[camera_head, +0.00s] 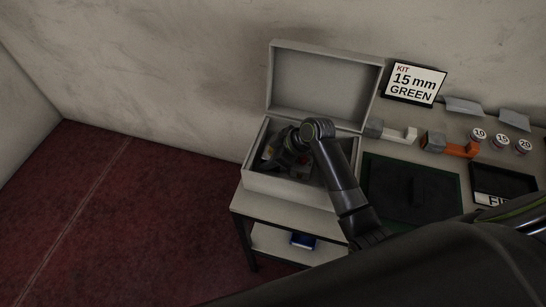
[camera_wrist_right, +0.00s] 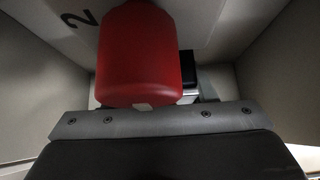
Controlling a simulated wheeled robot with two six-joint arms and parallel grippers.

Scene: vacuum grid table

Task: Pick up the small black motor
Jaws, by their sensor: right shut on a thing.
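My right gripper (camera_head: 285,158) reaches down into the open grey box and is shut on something. The head view does not show clearly what lies between its fingers. In the right wrist view, a red rounded object (camera_wrist_right: 147,55) fills the upper middle, close to the camera, and hides part of the fingers. A small black part (camera_wrist_right: 190,75) shows just behind its right side; I cannot tell for sure whether it is the small black motor. My left gripper is out of view.
The box (camera_head: 288,188) has its lid (camera_head: 325,85) raised at the back, and its walls surround the gripper closely. To the right are a dark mat (camera_head: 415,190), an orange block (camera_head: 462,150), numbered round containers (camera_head: 500,142) and a kit sign (camera_head: 414,84).

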